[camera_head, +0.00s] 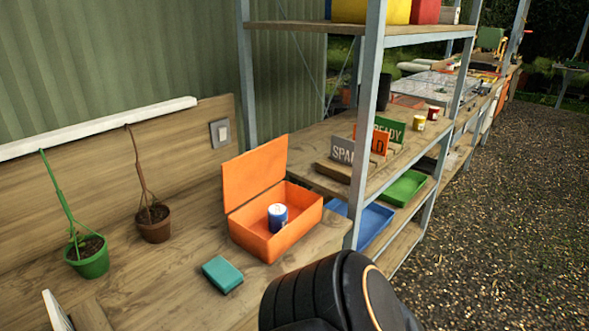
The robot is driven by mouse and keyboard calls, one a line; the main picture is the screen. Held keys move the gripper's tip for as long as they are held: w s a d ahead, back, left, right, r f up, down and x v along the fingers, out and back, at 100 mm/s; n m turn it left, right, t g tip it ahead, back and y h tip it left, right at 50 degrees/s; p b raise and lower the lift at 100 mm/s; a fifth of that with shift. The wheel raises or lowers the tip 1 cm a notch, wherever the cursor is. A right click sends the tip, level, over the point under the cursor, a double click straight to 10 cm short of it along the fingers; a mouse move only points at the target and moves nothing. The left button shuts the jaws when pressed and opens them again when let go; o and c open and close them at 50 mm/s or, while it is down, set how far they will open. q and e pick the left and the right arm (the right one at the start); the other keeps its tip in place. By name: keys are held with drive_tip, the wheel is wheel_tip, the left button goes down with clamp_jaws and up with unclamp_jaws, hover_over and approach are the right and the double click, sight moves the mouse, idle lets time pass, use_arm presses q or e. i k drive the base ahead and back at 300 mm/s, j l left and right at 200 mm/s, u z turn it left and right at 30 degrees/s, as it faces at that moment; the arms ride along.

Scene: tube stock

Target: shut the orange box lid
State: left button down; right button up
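An orange box (268,242) stands on the wooden bench near its right end. Its orange lid (254,172) is open and stands up at the back left side of the box. A small blue and white can (277,217) is inside the box. Neither of my grippers shows in this view.
A teal block (222,274) lies on the bench in front of the box. A green pot (87,256) and a brown pot (153,223) with plants stand at the left. A metal-framed shelf (366,110) rises right behind the box, with a blue tray (368,222) low on it.

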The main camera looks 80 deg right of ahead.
sight(245, 175)
drive_tip(key=z, duration=2.4)
drive_tip(key=u, duration=0.8)
drive_tip(key=k+l+u, duration=0.15)
drive_tip(key=u, duration=0.2)
drive_tip(key=k+l+u, duration=0.2)
drive_tip(key=u, duration=0.2)
drive_tip(key=l, duration=0.1)
